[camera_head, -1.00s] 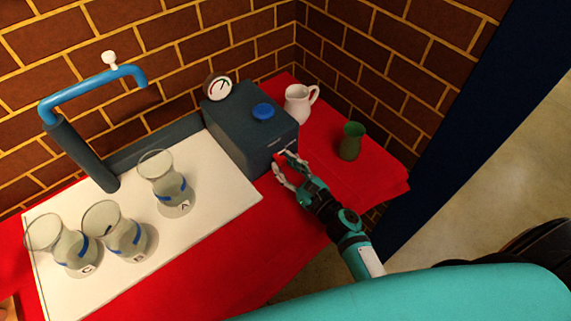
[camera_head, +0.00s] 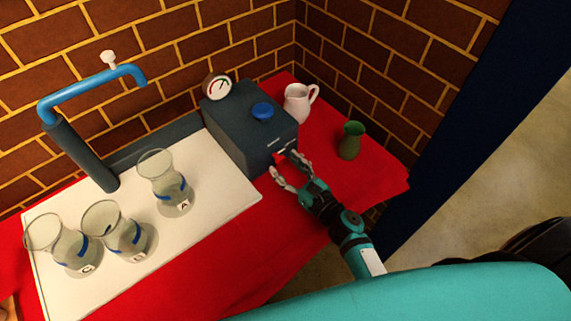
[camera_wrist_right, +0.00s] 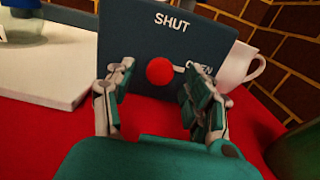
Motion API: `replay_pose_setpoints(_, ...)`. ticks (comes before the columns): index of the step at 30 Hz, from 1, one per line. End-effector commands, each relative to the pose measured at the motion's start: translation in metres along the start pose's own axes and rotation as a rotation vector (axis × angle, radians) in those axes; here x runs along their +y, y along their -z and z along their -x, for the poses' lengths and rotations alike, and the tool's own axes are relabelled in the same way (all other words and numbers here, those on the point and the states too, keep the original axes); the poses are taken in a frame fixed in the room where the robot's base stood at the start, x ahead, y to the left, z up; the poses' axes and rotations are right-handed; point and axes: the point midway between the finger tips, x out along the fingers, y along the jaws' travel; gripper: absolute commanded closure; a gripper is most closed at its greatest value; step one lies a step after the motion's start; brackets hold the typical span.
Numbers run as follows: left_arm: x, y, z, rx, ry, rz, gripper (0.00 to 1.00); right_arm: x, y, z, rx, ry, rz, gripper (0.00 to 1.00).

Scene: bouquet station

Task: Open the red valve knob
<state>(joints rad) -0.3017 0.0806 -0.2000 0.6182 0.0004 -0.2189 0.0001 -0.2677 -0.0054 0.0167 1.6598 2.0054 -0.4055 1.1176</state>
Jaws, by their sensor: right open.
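The red valve knob (camera_wrist_right: 159,71) is on the front face of the dark box (camera_head: 233,135). In the right wrist view it sits below the word SHUT. A small white piece shows just right of the knob, towards a partly covered label that seems to read OPEN. My right gripper (camera_head: 283,164) is open in front of this face. In the wrist view its fingers (camera_wrist_right: 157,85) stand on either side of the knob, apart from it as far as I can see. My left gripper is not in view.
A white jug (camera_head: 297,104) and a green vase (camera_head: 350,141) stand right of the box. A blue cap (camera_head: 263,111) and a gauge (camera_head: 219,87) top it. Several glass vases, including one labelled A (camera_head: 160,168), stand on the white board (camera_head: 224,199) near a blue pipe (camera_head: 88,87).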

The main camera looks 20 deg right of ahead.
Motion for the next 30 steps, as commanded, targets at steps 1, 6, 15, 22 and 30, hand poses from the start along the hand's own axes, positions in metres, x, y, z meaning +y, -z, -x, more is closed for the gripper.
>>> replay_pose_setpoints(1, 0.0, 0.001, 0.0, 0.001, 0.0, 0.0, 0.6, 0.0, 0.001, 0.008, 0.003, 0.001, -0.001, 0.46)
replay_pose_setpoints(6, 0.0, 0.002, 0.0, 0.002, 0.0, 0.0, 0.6, 0.0, 0.002, 0.043, 0.005, 0.003, -0.003, 0.46)
replay_pose_setpoints(15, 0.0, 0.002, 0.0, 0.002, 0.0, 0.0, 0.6, 0.0, 0.001, 0.098, 0.003, 0.002, -0.003, 0.46)
replay_pose_setpoints(22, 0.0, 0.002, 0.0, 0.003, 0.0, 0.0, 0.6, 0.0, 0.0, 0.113, 0.001, 0.001, 0.0, 0.46)
replay_pose_setpoints(30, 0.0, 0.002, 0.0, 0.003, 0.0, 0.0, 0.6, 0.0, 0.0, 0.113, 0.001, 0.001, 0.0, 0.46)
